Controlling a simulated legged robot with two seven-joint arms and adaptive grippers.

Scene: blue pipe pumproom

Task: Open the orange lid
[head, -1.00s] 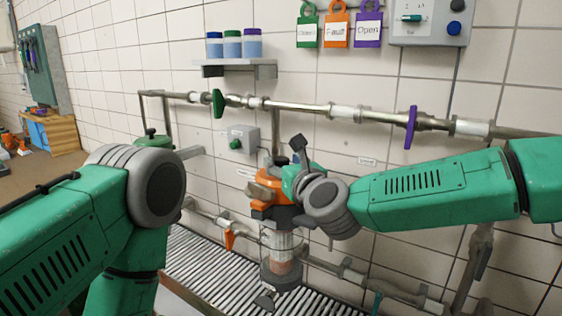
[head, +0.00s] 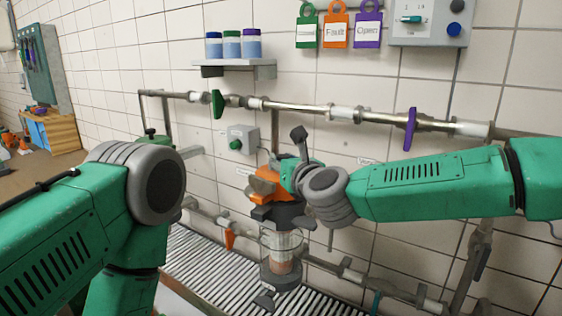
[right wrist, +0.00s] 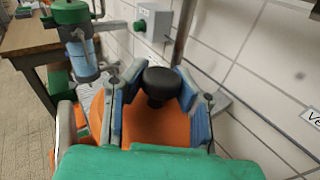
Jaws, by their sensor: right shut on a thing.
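The orange lid (head: 272,196) is on the upright clear cylinder (head: 284,247) in the middle of the head view. My right gripper (head: 272,187) is at the lid, its arm coming in from the right. In the right wrist view its blue-padded fingers (right wrist: 155,98) stand on both sides of a black knob (right wrist: 160,84), with an orange surface (right wrist: 155,125) below. It is shut on the knob. The gripper hides part of the lid, so I cannot tell whether the lid is clear of the cylinder. My left gripper is out of view.
A pipe with a green valve handle (head: 217,103) and a purple one (head: 410,128) runs along the tiled wall behind. A shelf (head: 235,66) holds small jars. A small grey switch box (head: 241,138) is close behind the lid. A metal grating (head: 205,265) lies below.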

